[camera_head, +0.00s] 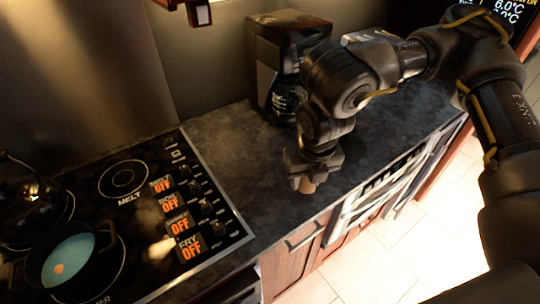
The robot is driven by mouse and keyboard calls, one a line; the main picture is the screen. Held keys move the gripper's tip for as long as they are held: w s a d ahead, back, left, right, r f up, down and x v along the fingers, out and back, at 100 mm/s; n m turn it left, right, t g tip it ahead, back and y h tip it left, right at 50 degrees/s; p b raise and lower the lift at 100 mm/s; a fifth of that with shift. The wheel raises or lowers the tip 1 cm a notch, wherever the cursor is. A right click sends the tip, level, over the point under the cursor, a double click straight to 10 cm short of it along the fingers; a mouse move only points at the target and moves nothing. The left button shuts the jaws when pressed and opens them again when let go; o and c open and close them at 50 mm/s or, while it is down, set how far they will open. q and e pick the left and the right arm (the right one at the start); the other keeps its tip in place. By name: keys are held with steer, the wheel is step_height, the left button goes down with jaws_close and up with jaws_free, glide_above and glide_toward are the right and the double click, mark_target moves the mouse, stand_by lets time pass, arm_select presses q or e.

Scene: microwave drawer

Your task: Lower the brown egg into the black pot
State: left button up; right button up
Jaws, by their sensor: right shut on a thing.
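My right gripper (308,178) points down above the dark countertop, right of the stove. It is shut on the brown egg (306,186), of which only a small brownish part shows below the fingers. The black pot (106,238) stands on the stove at the lower left, well to the left of the gripper. Its inside looks teal, with a small orange round spot in it; I cannot tell what that spot is. My left gripper is not in view.
A dark kettle (22,198) stands behind the pot at the left edge. The stove (140,225) has a free ring at its back and lit control labels. A black coffee machine (280,70) stands against the wall, close behind my right arm. Counter between stove and gripper is clear.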

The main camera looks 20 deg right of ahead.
steer(key=m, duration=0.2)
steer(key=f+m, duration=0.1)
steer(key=m, duration=0.1)
steer(key=m+h, duration=0.1)
steer(key=m, duration=0.2)
steer(key=shift+w+d+f, duration=0.15)
steer(key=shift+w+d, duration=0.1)
steer(key=shift+d, duration=0.1)
steer(key=m, duration=0.3)
steer(key=m+g, duration=0.1)
steer(key=m, duration=0.1)
steer(key=shift+w+d+f+h, duration=0.2)
steer(key=shift+d+f+h, duration=0.1)
steer(key=shift+d+f, duration=0.1)
steer(key=m, duration=0.4)
steer(key=d+f+m+g, duration=0.1)
steer(key=m, duration=0.3)
steer(key=w+m, duration=0.1)
steer(key=m, duration=0.3)
steer(key=shift+w+d+f+m+g+b, duration=0.1)
steer(key=shift+d+f+m+g+b, duration=0.2)
steer(key=shift+d+f+g+b, duration=0.1)
